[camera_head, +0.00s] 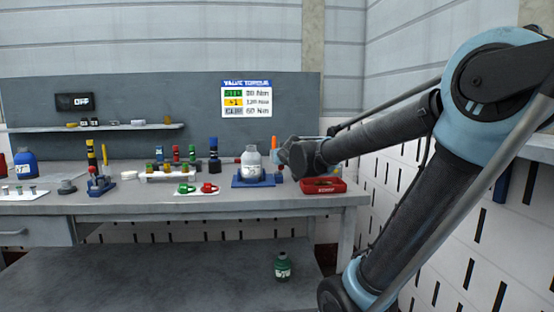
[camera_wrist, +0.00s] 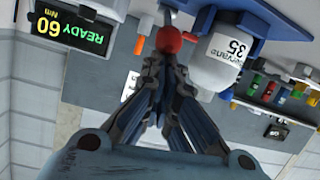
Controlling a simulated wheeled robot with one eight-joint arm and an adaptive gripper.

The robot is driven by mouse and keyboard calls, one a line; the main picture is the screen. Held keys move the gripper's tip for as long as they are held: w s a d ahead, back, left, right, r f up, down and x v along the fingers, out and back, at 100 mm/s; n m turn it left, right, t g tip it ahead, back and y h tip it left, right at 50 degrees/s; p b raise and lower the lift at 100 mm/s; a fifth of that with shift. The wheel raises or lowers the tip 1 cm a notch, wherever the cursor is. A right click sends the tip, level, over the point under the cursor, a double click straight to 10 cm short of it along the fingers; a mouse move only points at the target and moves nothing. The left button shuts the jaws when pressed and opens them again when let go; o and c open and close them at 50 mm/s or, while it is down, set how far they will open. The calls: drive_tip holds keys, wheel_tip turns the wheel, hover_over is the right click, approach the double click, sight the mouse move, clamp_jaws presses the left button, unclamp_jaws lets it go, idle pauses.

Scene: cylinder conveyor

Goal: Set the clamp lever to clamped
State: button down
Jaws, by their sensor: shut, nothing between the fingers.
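The clamp lever shows in the wrist view as a grey rod with a red ball knob (camera_wrist: 168,39) on its end. It stands beside a white bottle (camera_wrist: 222,62) held at a blue fixture (camera_wrist: 190,22). My gripper (camera_wrist: 166,62) is shut and empty, its fingertips right at the knob; I cannot tell whether they touch it. In the head view my gripper (camera_head: 282,154) is just right of the bottle (camera_head: 251,163) on its blue base (camera_head: 250,182).
A display (camera_wrist: 68,34) reads READY 60 Nm. A red tray (camera_head: 323,188) sits at the bench's right end. A shelf (camera_head: 100,128) hangs on the back panel (camera_head: 200,95).

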drive_tip(key=shift+s+d+f, duration=0.1)
drive_tip(key=shift+s+f, duration=0.2)
drive_tip(key=shift+f, duration=0.1)
drive_tip(key=shift+s+f, duration=0.1)
drive_tip(key=shift+f, duration=0.05)
drive_tip(key=r, duration=0.1)
drive_tip(key=w+r, duration=0.1)
drive_tip(key=r, duration=0.1)
drive_tip(key=w+r, duration=0.1)
drive_tip(key=shift+a+r, duration=0.2)
drive_tip(key=shift+a, duration=0.15)
drive_tip(key=s+d, duration=0.1)
drive_tip(key=s, duration=0.8)
drive_tip(key=shift+s+r, duration=0.25)
drive_tip(key=shift+r, duration=0.2)
